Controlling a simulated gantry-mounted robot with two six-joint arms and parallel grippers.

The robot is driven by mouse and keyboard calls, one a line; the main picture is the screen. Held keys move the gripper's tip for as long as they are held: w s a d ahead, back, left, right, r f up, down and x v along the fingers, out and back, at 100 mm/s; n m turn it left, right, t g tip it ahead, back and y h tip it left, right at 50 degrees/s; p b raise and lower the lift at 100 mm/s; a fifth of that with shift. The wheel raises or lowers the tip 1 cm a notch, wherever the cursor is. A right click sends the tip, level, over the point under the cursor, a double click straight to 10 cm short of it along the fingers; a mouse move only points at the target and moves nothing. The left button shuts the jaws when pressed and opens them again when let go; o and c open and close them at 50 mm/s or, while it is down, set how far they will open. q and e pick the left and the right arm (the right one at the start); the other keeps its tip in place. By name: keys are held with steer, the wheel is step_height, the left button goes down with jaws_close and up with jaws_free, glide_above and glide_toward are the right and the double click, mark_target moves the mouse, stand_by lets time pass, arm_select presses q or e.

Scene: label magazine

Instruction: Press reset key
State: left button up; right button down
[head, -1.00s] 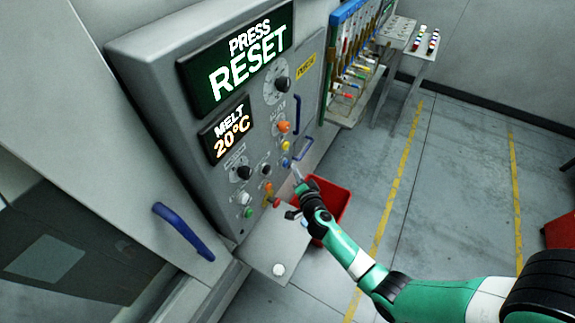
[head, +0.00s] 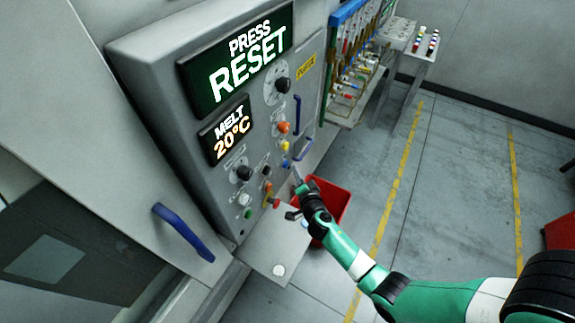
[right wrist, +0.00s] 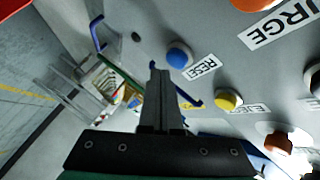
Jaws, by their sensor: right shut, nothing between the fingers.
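The reset key is a round blue button (head: 286,163) low on the right side of the grey control panel (head: 160,98). In the right wrist view the blue button (right wrist: 179,55) has a RESET label beside it. My right gripper (head: 296,174) is shut and empty, just in front of and below the button in the head view. In the right wrist view its fingertips (right wrist: 153,66) appear close to the left of the button; I cannot tell whether they touch it. The panel's screen (head: 240,62) reads PRESS RESET. My left gripper is not in view.
A yellow button (right wrist: 228,99) labelled EJECT and orange knobs are near the blue one. Blue handles (head: 297,115) stick out to its right. A red bin (head: 333,200) stands on the floor below my right arm.

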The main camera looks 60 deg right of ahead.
stand_by(0.8)
steer(key=shift+w+b, duration=0.45)
steer(key=shift+w+b, duration=0.45)
stand_by(0.5)
steer(key=shift+s, duration=0.85)
steer(key=s+p, duration=0.1)
steer(key=s, duration=0.4)
stand_by(0.4)
